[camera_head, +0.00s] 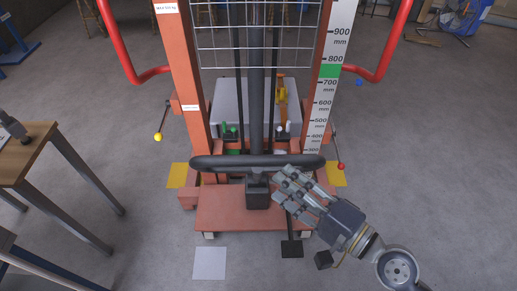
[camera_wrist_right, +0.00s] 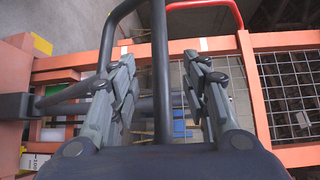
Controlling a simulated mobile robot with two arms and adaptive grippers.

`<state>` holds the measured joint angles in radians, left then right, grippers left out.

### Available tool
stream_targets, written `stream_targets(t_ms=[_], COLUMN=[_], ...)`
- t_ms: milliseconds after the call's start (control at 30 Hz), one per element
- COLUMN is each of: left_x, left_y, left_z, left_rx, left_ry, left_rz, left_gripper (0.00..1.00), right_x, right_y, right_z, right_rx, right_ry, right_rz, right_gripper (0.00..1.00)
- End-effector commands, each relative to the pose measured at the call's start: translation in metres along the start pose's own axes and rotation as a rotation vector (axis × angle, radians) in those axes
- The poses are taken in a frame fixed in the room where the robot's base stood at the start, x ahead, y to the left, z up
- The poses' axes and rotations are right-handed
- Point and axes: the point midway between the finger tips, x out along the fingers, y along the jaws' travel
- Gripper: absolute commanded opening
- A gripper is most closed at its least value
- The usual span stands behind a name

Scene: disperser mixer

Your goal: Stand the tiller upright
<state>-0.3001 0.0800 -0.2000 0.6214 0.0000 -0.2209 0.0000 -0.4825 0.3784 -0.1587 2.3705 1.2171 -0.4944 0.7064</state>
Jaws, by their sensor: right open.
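The tiller's black tubular handle (camera_head: 225,162) lies crosswise, as seen from above, in front of the orange mast. A black block (camera_head: 257,192) sits below its middle. My right gripper (camera_head: 284,183) is open, with its fingertips close to the right half of the handle. In the right wrist view a black bar of the tiller (camera_wrist_right: 160,70) runs between the two spread fingers of the gripper (camera_wrist_right: 162,75), with gaps on both sides. I cannot tell how deep the bar sits between them.
Orange mast posts (camera_head: 187,90) and wire mesh (camera_head: 215,45) stand behind the handle. Red curved rails (camera_head: 125,60) flank them. Levers with a yellow knob (camera_head: 158,137) and a red knob (camera_head: 341,166) stick out. A wooden table (camera_head: 20,165) stands left.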

Motion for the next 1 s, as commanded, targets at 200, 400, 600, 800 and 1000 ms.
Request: stream_targets(t_ms=[200, 400, 600, 800, 1000], left_x=[-0.013, -0.027, -0.035, -0.037, -0.037], left_y=[0.000, 0.000, 0.000, 0.000, 0.000], left_z=[-0.001, -0.002, -0.003, -0.003, -0.003], left_rx=[0.000, 0.000, 0.000, 0.000, 0.000], left_ry=[0.000, 0.000, 0.000, 0.000, 0.000], left_rz=[0.000, 0.000, 0.000, 0.000, 0.000], left_gripper=[0.00, 0.00, 0.00, 0.00, 0.00], right_x=[0.025, 0.065, 0.094, 0.106, 0.107], right_y=[-0.006, -0.004, -0.002, -0.001, 0.000], right_z=[0.000, 0.000, 0.000, 0.000, 0.000], right_rx=[0.007, 0.006, 0.004, 0.002, 0.002], right_ry=[0.001, 0.001, 0.001, 0.000, 0.000], right_rz=[-0.007, -0.004, -0.002, -0.001, 0.000], right_gripper=[0.43, 0.43, 0.43, 0.43, 0.43])
